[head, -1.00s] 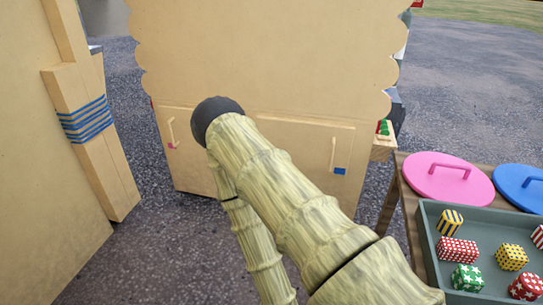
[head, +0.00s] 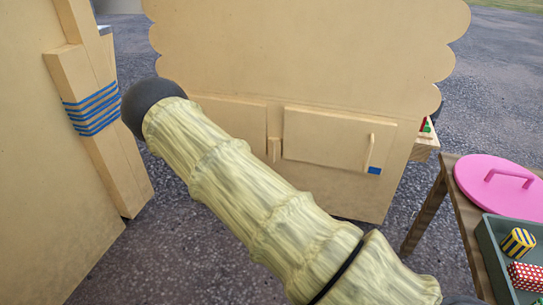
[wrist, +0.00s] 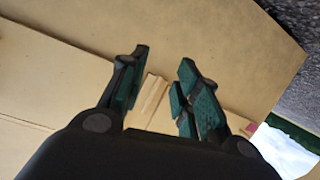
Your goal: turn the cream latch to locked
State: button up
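The cream latch (head: 274,150) is a small upright block between two low doors of the cream cabinet, almost the same colour as the panel. What looks like the same latch (wrist: 150,98) shows in the wrist view beyond and between the fingers. My gripper (wrist: 164,58) is open, with dark fingers and green pads on either side of the latch in the picture. I cannot tell whether a finger touches it. In the head view my arm hides the gripper and part of the left door (head: 232,110).
The right door (head: 325,140) has a bar handle and a blue square (head: 374,170). A table at right holds a pink lid (head: 498,182) and a grey tray (head: 490,245) of patterned sweets. A cream post with blue bands (head: 92,108) stands at left.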

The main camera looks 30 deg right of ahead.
aim_at(273, 151)
jog(key=w+r+m+t+h, duration=0.2)
jog(key=w+r+m+h, duration=0.1)
jog(key=w+r, duration=0.45)
jog(key=b+x, duration=0.1)
jog(key=x, duration=0.2)
jog(key=b+x, duration=0.2)
jog(key=x, duration=0.1)
jog(key=s+d+b+x, duration=0.1)
jog(key=x, duration=0.2)
jog(key=shift+r, duration=0.15)
jog(key=shift+b+x, duration=0.4)
jog(key=shift+x, duration=0.4)
jog(key=shift+r, duration=0.15)
grip_shut()
